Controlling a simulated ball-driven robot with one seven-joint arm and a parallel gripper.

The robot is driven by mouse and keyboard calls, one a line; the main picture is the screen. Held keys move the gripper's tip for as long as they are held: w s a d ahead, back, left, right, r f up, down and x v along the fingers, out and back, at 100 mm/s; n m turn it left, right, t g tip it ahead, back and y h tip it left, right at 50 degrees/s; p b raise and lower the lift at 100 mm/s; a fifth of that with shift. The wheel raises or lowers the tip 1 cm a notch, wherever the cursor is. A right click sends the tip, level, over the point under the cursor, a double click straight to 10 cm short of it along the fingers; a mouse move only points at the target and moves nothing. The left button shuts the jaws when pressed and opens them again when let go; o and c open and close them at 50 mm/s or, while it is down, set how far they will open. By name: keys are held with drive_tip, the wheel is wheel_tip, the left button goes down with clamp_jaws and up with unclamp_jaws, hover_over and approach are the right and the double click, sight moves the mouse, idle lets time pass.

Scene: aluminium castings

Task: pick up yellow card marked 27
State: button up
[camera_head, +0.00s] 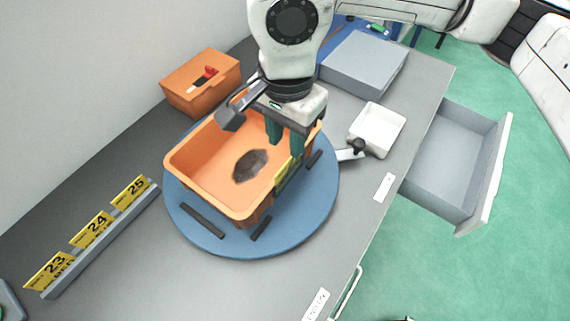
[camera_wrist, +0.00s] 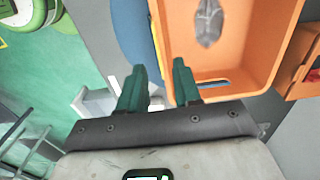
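A yellow card (camera_head: 288,172) sits against the right outer side of the orange bin (camera_head: 205,142). My gripper partly covers it and I cannot read its number. In the wrist view a thin yellow edge (camera_wrist: 156,42) runs along the bin's wall. My gripper (camera_head: 284,148) is above that side of the bin, pointing down. In the wrist view its two green fingers (camera_wrist: 158,78) are apart, one on each side of the line of the bin wall and yellow edge. Nothing shows clearly held between them.
The bin stands on a round blue turntable (camera_head: 190,215) and holds a dark grey piece (camera_head: 250,166). Yellow cards 23 (camera_head: 50,271), 24 (camera_head: 92,229) and 25 (camera_head: 131,191) stand in a rail. A white tray (camera_head: 377,130), grey box (camera_head: 365,62) and open drawer (camera_head: 450,160) are to the right.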

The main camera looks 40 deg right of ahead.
sight(288, 170)
drive_tip(key=shift+d+f+p, duration=0.15)
drive_tip(key=shift+f+p, duration=0.8)
drive_tip(key=shift+f, duration=1.95)
clamp_jaws()
